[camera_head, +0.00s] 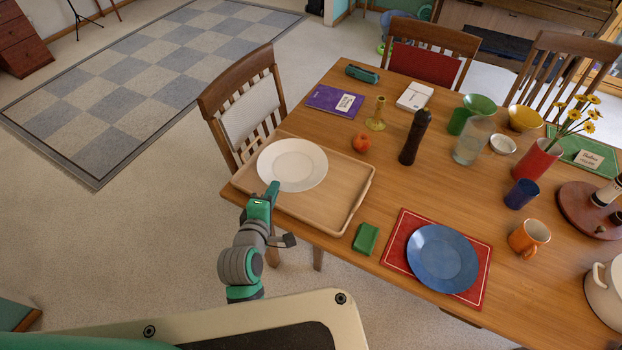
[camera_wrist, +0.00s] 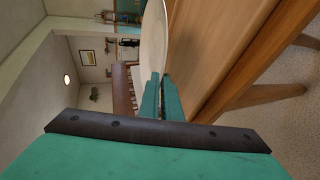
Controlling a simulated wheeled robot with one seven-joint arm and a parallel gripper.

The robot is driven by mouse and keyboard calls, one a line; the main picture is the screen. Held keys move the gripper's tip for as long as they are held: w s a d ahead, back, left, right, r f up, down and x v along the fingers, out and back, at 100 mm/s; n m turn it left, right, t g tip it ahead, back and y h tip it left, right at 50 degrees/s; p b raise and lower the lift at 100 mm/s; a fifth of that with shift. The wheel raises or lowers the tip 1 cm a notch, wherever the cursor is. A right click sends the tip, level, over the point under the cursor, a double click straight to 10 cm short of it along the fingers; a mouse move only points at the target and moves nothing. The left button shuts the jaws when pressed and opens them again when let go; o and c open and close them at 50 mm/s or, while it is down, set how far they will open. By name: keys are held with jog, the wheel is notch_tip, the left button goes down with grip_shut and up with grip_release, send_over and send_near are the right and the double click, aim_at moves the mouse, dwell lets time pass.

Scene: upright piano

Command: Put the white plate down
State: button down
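The white plate (camera_head: 292,164) is level over the left part of the wooden tray (camera_head: 335,209) on the table's near left corner. My gripper (camera_head: 272,190) is at the plate's near rim, its fingers shut on that rim. In the wrist view the plate (camera_wrist: 154,42) shows nearly edge-on, with its rim between the green fingertips (camera_wrist: 160,92). The pale wood surface lies close beside it there. I cannot tell whether the plate touches the tray or is slightly above it.
A green block (camera_head: 366,238) lies right of the tray, near the table edge. A blue plate (camera_head: 442,258) sits on a red mat (camera_head: 397,262). An orange fruit (camera_head: 362,143) and a dark pepper mill (camera_head: 415,137) stand behind. A chair (camera_head: 246,108) is close at the left.

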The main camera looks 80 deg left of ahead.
aim_at(267, 177)
jog(key=shift+n+g, duration=0.3)
jog(key=a+f, duration=0.1)
jog(key=a, duration=0.1)
jog(key=s+a+f, duration=0.1)
jog(key=a, duration=0.2)
jog(key=a+f, duration=0.1)
jog(key=a, duration=0.2)
jog(key=shift+s+a+f, duration=0.1)
jog(key=shift+s+f, duration=0.05)
jog(key=shift+f, duration=0.2)
jog(key=a+f, duration=0.2)
jog(key=f, duration=0.1)
jog(key=a+f, duration=0.2)
jog(key=shift+w, duration=0.25)
jog(key=shift+w+a+f, duration=0.1)
jog(key=shift+a+f, duration=0.3)
jog(key=shift+f, duration=1.65)
jog(key=c, duration=2.3)
grip_release()
jog(key=shift+o, duration=0.2)
jog(key=shift+d, duration=0.1)
